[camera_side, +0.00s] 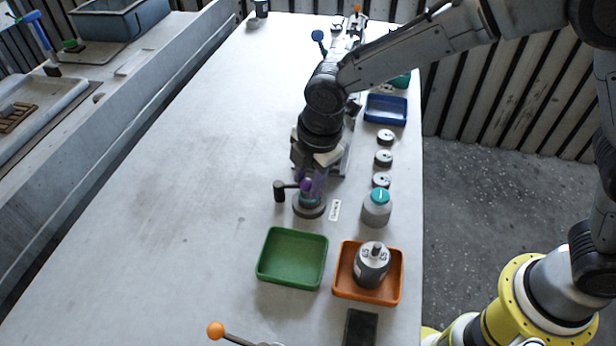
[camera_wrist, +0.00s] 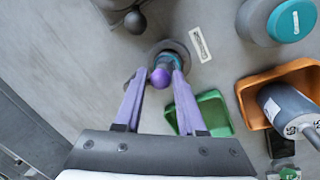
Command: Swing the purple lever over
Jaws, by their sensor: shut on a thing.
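The purple lever (camera_side: 306,185) shows as a purple ball knob above a round grey base (camera_side: 309,208) on the table. In the wrist view the purple knob (camera_wrist: 160,77) sits between my fingertips, with a blue-teal part under it. My gripper (camera_side: 312,187) points down over the base, and its two lavender fingers (camera_wrist: 160,80) are shut on the knob. The lever's shaft is mostly hidden by the knob and fingers.
A dark knob on a short arm (camera_side: 280,191) sticks out left of the base. A teal-capped grey canister (camera_side: 377,210) stands at right. A green tray (camera_side: 262,272) and an orange tray (camera_side: 340,292) holding a grey cylinder (camera_side: 372,268) are in front. The table's left side is clear.

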